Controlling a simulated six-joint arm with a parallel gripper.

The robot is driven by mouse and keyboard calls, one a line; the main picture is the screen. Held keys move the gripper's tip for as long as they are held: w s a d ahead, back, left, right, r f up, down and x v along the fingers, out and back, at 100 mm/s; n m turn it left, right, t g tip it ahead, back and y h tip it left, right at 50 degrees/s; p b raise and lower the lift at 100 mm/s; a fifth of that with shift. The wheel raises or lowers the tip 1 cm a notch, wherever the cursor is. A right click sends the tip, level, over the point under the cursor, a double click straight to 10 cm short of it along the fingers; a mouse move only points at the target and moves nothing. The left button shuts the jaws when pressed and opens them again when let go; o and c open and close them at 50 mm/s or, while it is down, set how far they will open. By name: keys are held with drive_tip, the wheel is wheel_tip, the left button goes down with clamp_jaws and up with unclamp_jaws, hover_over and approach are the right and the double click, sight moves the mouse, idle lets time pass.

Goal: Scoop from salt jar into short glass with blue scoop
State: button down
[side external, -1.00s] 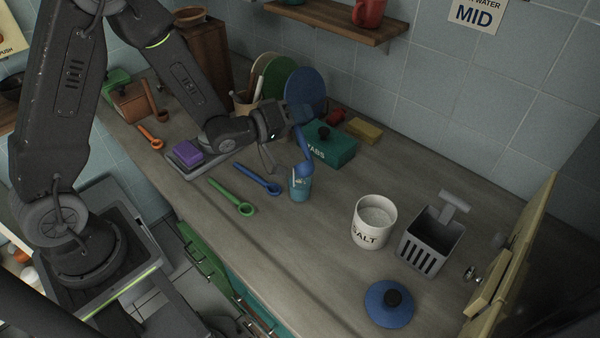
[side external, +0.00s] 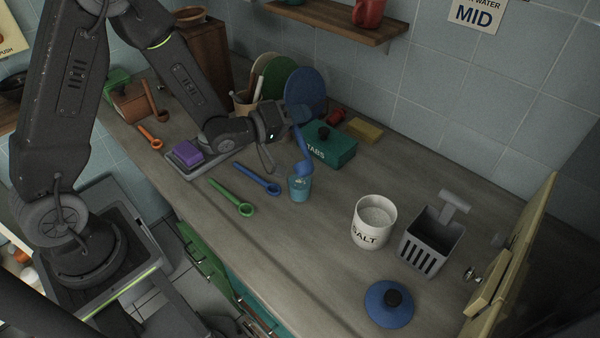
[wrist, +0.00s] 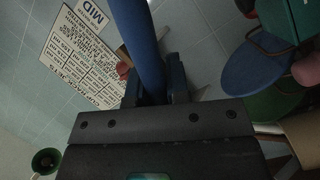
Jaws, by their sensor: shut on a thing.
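My gripper (side external: 286,121) is shut on the handle of the blue scoop (side external: 302,152) and holds it steeply tilted, bowl down. The handle also shows between the fingers in the wrist view (wrist: 138,45). The scoop's bowl is just above the short glass (side external: 299,189), at its rim; I cannot tell whether they touch. The glass is teal-tinted and upright, with something pale near its top. The white salt jar (side external: 370,234) stands open to the right, with pale salt inside. The bowl's inside is hidden.
A blue lid (side external: 389,304) lies in front of the jar, and a grey slotted holder (side external: 431,240) stands right of it. A teal box (side external: 329,146) is behind the glass. Blue (side external: 258,180) and green (side external: 232,198) spoons lie left. The counter between glass and jar is clear.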

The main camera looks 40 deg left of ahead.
sight(295, 127)
drive_tip(key=shift+w+a+f+n, duration=0.25)
drive_tip(key=shift+a+f+n, duration=0.55)
drive_tip(key=shift+n, duration=0.3)
idle(1.8)
drive_tip(key=shift+w+a+f+n, duration=0.15)
drive_tip(key=shift+f+n, duration=0.3)
drive_tip(key=shift+f, duration=0.3)
drive_tip(key=shift+a+f+n, duration=0.15)
drive_tip(key=shift+f+n, duration=0.3)
drive_tip(key=shift+f, duration=0.25)
idle(0.7)
drive_tip(key=shift+w+a+f+n+h, duration=0.1)
drive_tip(key=shift+a+f+n+h, duration=0.1)
drive_tip(key=shift+f+n, duration=0.4)
drive_tip(key=shift+w+a+f+n+h, duration=0.1)
drive_tip(key=shift+a+f+n+h, duration=0.1)
drive_tip(key=shift+f+n, duration=0.35)
idle(1.8)
